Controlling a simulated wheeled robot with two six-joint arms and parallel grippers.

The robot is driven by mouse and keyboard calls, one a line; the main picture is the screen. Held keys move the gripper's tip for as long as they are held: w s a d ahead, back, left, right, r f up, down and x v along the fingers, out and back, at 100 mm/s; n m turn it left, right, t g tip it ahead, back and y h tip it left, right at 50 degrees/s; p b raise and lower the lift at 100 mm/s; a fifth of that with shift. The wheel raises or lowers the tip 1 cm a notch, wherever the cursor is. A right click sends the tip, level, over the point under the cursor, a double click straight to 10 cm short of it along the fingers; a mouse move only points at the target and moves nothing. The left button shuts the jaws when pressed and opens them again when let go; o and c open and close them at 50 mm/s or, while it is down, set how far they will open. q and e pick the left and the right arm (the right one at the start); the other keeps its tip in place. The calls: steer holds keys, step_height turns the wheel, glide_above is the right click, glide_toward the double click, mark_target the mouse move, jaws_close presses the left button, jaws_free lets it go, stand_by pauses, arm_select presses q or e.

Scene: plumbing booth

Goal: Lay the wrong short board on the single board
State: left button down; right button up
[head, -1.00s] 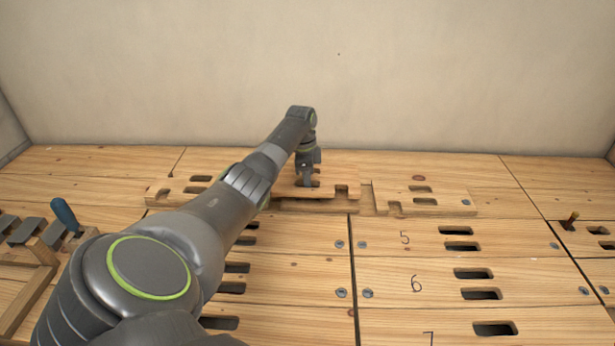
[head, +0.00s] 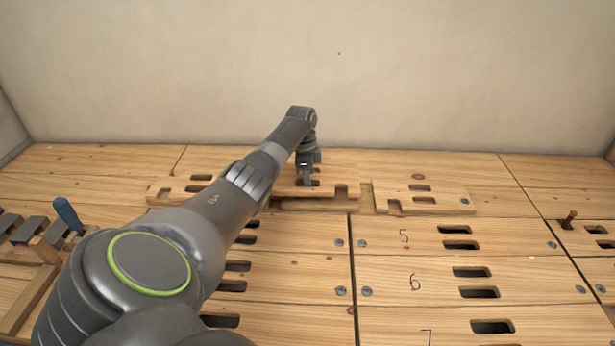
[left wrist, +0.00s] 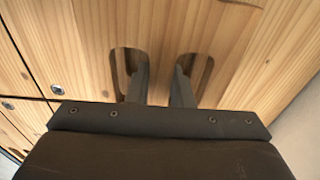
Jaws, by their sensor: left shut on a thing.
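My left gripper (head: 308,184) points down at the back of the bench. It is shut on a short wooden board (head: 342,186) with a notched front edge. In the left wrist view the two fingers (left wrist: 160,85) go into two slots of this board (left wrist: 190,30) and grip the strip between them. The board is close above the bench or on the wood below; I cannot tell whether it touches. My arm hides part of its left side. Another notched board (head: 440,190) with two slots lies to its right. My right gripper is not in view.
Slotted floor boards marked 5 (head: 425,236) and 6 (head: 430,283) lie in front, with screws at their ends. A blue-handled tool (head: 67,213) stands at the left. A brown peg (head: 570,218) stands at the right. The back wall (head: 420,80) is close behind.

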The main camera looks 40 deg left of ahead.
arm_select(q)
steer(key=shift+f, duration=0.35)
steer(key=shift+f+b, duration=0.55)
steer(key=shift+f, duration=0.45)
steer(key=shift+s+f, duration=0.1)
steer(key=shift+f, duration=0.15)
steer(key=shift+d, duration=0.1)
steer(key=shift+s+f, duration=0.1)
steer(key=shift+f, duration=0.45)
stand_by(0.7)
steer(key=c, duration=1.5)
jaws_free()
steer(key=shift+f, duration=0.2)
steer(key=shift+o, duration=1.5)
steer(key=shift+r, duration=0.1)
